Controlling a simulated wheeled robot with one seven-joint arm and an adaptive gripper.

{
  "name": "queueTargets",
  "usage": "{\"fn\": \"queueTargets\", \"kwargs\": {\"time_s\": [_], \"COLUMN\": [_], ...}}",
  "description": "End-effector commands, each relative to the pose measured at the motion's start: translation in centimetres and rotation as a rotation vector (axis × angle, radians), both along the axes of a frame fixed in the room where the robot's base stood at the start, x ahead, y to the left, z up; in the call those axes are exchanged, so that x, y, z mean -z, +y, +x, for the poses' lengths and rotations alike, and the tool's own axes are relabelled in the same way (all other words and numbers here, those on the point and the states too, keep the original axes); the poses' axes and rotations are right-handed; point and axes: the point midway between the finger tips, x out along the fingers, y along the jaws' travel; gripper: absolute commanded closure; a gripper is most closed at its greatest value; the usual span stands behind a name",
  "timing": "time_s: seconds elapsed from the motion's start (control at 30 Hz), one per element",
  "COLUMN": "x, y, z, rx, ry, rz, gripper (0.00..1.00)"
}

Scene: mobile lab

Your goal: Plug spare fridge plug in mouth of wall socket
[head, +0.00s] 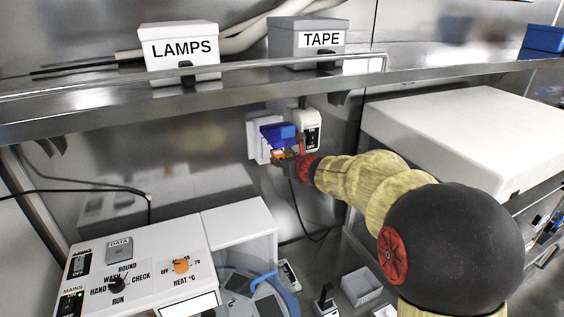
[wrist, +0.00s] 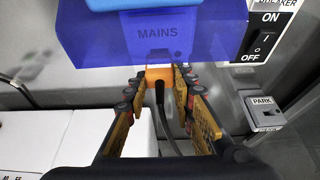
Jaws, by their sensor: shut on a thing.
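My gripper (wrist: 160,88) is shut on the orange fridge plug (wrist: 157,74), whose black cable runs back between the fingers. In the head view my gripper (head: 287,156) is at the wall with the orange plug (head: 277,154) at its tip. The white wall socket (head: 257,140) is on the back wall, with a translucent blue cover (head: 272,139) standing out over its front. In the wrist view the blue cover (wrist: 100,40) reads MAINS. The plug is at the cover's lower edge; the socket's mouth is hidden, and I cannot tell whether the plug is in it.
A white breaker box (head: 307,130) with an ON/OFF switch is just right of the socket. A PARK fitting (wrist: 264,112) is lower right. A steel shelf (head: 100,108) with LAMPS (head: 180,66) and TAPE (head: 305,60) boxes is above. A white control unit (head: 145,260) stands lower left.

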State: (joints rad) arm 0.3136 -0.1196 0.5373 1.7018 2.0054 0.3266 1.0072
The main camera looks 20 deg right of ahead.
Motion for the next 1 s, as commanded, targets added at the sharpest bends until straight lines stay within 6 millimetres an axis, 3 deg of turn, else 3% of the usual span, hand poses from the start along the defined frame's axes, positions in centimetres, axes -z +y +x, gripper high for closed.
{"fn": "queueTargets", "kwargs": {"time_s": [0.33,0.37,0.73,1.0], "x": [0.03,0.03,0.01,0.02], "y": [0.02,0.02,0.0,-0.01], "z": [0.8,0.82,0.77,0.75], "rx": [0.0,0.0,0.0,0.0], "ry": [0.0,0.0,0.0,0.001], "rz": [0.0,0.0,0.0,0.0], "gripper": [1.0,0.75,0.54,0.54]}}
